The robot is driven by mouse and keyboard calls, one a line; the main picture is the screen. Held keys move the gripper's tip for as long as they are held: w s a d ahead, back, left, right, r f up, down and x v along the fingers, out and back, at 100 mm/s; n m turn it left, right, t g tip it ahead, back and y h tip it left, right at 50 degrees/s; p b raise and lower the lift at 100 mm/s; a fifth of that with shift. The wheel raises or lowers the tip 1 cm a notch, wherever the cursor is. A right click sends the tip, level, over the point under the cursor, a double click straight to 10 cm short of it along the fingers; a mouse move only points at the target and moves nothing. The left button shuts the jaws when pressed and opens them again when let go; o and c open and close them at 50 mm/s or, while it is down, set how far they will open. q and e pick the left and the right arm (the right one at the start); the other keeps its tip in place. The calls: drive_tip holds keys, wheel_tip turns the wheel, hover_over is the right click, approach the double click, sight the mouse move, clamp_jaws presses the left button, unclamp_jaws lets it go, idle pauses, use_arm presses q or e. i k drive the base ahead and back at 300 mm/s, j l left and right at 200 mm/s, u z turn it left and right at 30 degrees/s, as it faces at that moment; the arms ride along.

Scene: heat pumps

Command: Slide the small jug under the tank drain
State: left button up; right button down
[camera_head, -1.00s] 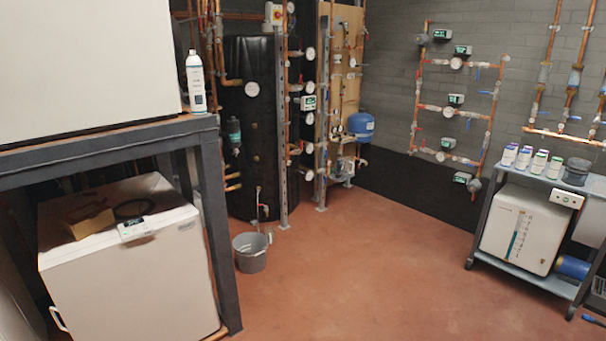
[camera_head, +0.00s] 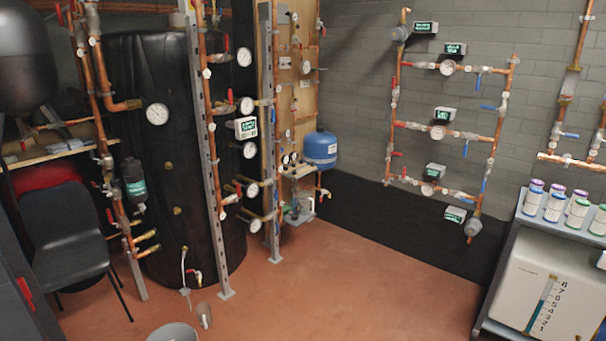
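The tank is the tall black cylinder (camera_head: 165,200) at left of centre, behind copper pipes and gauges. A drain fitting with a small red handle (camera_head: 196,276) sits low at its front, beside a thin pale pipe (camera_head: 184,268) running down close to the floor. A small grey, jug-like vessel (camera_head: 204,314) is on the floor in front of the drain, right next to a grey bucket (camera_head: 174,333) cut off by the bottom edge. I cannot tell for sure that this vessel is the small jug. Neither gripper is in view.
A black chair (camera_head: 68,240) stands at the left. A metal post (camera_head: 207,170) rises right of the drain, its foot on the floor. A cart (camera_head: 500,270) with a white unit and several tubs stands at the right. The red floor (camera_head: 330,295) between is clear.

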sight(203, 309)
drive_tip(key=i+u, duration=0.1)
drive_tip(key=i, duration=0.45)
drive_tip(key=i+l+u, duration=0.15)
drive_tip(key=i, duration=0.35)
drive_tip(key=i+l+u, duration=0.1)
drive_tip(key=i, duration=0.45)
drive_tip(key=l, duration=0.1)
